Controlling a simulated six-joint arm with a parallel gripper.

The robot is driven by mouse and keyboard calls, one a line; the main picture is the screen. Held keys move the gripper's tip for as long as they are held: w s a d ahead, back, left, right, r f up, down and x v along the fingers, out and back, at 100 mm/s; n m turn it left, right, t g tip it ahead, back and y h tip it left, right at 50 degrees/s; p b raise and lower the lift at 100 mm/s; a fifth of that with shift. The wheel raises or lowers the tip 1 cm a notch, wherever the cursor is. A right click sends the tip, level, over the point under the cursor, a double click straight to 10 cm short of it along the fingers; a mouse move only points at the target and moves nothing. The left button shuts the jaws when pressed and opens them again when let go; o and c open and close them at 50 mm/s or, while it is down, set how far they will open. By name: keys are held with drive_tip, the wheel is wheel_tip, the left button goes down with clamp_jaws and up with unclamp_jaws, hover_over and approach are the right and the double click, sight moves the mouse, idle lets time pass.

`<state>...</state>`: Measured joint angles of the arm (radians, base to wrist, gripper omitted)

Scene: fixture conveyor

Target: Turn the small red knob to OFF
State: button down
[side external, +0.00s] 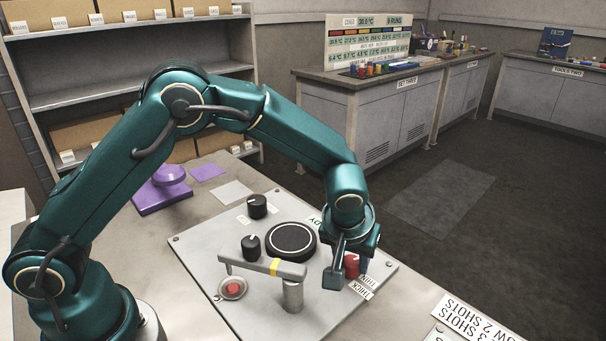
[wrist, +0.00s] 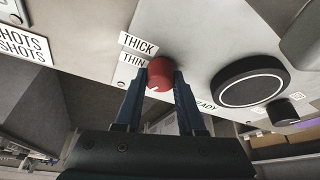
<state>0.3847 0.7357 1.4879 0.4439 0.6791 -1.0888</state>
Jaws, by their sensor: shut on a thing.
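The small red knob (wrist: 160,74) sits on the grey panel (side external: 216,273), beside the THICK and THIN labels (wrist: 134,50). In the wrist view a pale pointer mark shows on the knob's face, toward the gripper. My gripper (wrist: 160,88) is shut on the knob, one dark finger on each side. In the side view my gripper (side external: 350,270) is at the panel's right part, and the red knob (side external: 351,265) shows partly behind a finger. No OFF label can be made out.
A round black disc (side external: 291,240), two black knobs (side external: 251,247) (side external: 257,206), a red button (side external: 233,288) and a grey bar on a post (side external: 292,294) stand on the panel. A purple object (side external: 163,193) lies behind it.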

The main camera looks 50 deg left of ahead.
sight(351, 259)
drive_tip(key=shift+n+g+y, duration=0.5)
drive_tip(key=shift+n+y, duration=0.2)
drive_tip(key=shift+n, duration=1.6)
drive_tip(key=c, duration=0.5)
unclamp_jaws()
drive_tip(key=shift+v, duration=2.6)
drive_tip(key=shift+a, duration=0.1)
